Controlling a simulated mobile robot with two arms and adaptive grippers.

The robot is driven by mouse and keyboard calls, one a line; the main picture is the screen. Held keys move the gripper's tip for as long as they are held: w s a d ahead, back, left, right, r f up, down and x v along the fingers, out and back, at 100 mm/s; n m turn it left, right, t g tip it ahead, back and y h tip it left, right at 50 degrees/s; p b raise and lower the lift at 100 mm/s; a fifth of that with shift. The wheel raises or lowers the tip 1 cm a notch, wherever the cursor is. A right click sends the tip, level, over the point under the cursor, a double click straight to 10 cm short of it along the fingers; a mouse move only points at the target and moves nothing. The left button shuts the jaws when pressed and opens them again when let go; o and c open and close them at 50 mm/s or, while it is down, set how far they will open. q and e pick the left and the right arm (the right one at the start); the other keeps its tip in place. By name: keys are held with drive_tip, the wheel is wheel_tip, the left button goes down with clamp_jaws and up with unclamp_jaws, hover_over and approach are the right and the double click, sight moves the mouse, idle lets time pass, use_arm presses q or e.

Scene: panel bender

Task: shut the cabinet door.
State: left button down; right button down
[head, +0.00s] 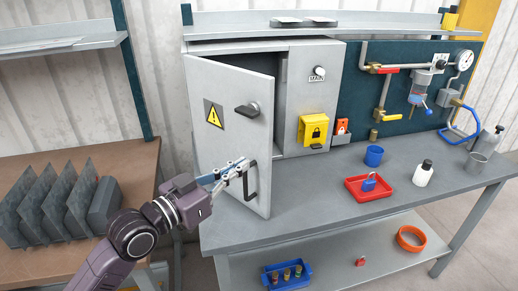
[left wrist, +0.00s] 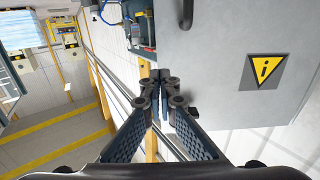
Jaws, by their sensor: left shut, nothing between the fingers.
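The grey cabinet (head: 294,98) stands at the back of the bench. Its door (head: 230,145) is open, swung out toward me from its left side, with a dark gap at its right edge. The door bears a yellow warning sign (head: 214,114), a dark latch knob (head: 248,109) and a black bar handle (head: 251,182). My left gripper (head: 244,165) is shut and empty, close to the bar handle; I cannot tell whether it touches. In the left wrist view the shut fingertips (left wrist: 161,80) are beside the door's panel (left wrist: 220,90). My right gripper is not in view.
On the bench (head: 320,205) are a red tray (head: 357,193) with a blue padlock, a blue cup (head: 374,156) and a white bottle (head: 423,173). Several grey plates (head: 60,205) stand on the brown table at left. Bench space before the cabinet is clear.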

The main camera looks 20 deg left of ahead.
sight(267, 150)
use_arm(q)
drive_tip(key=p+x, duration=0.2)
drive_tip(key=x, duration=0.4)
drive_tip(key=shift+r, duration=0.1)
drive_tip(key=shift+w+d, duration=0.25)
drive_tip(key=shift+w, duration=0.25)
